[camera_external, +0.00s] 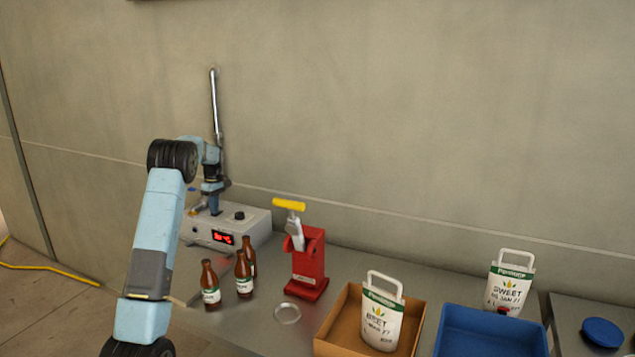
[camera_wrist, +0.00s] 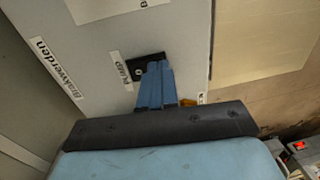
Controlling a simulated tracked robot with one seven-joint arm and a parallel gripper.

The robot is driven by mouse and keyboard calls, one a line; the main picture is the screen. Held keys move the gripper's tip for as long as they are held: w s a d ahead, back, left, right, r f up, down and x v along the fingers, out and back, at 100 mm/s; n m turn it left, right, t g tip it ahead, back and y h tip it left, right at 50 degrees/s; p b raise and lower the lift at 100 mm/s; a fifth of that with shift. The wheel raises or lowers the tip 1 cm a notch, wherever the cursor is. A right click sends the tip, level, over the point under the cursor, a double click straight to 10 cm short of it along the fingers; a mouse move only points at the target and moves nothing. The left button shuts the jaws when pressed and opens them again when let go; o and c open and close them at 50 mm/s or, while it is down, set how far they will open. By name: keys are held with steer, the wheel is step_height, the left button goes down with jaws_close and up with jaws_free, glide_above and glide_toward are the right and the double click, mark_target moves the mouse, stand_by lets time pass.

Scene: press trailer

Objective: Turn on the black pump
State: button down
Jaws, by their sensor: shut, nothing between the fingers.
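The black pump switch (camera_wrist: 136,67) is a small dark rectangle on a grey panel in the wrist view, next to a white label (camera_wrist: 121,70) that appears to read "PUMP". The blue fingers of my gripper (camera_wrist: 156,66) are shut and empty, with their tips over the edge of the switch and hiding part of it. I cannot tell whether they touch it. In the external view my gripper (camera_external: 214,212) points down at the top of a white box (camera_external: 258,229) with a red lit display (camera_external: 223,238). The switch cannot be made out there.
A black knob (camera_external: 239,216) and a tall metal rod (camera_external: 215,105) stand close to my gripper. Brown bottles (camera_external: 210,287), a red press (camera_external: 308,265) with a yellow handle, and a cardboard box (camera_external: 335,328) are on the table. The wall is close behind the white box.

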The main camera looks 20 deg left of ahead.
steer(key=shift+s+f, duration=0.1)
steer(key=shift+f, duration=0.05)
stand_by(0.4)
steer(key=shift+w+r, duration=0.25)
steer(key=shift+w, duration=0.55)
step_height(320, 180, up, 14)
steer(key=s, duration=0.1)
steer(key=shift+s, duration=0.3)
steer(key=shift+d, duration=0.1)
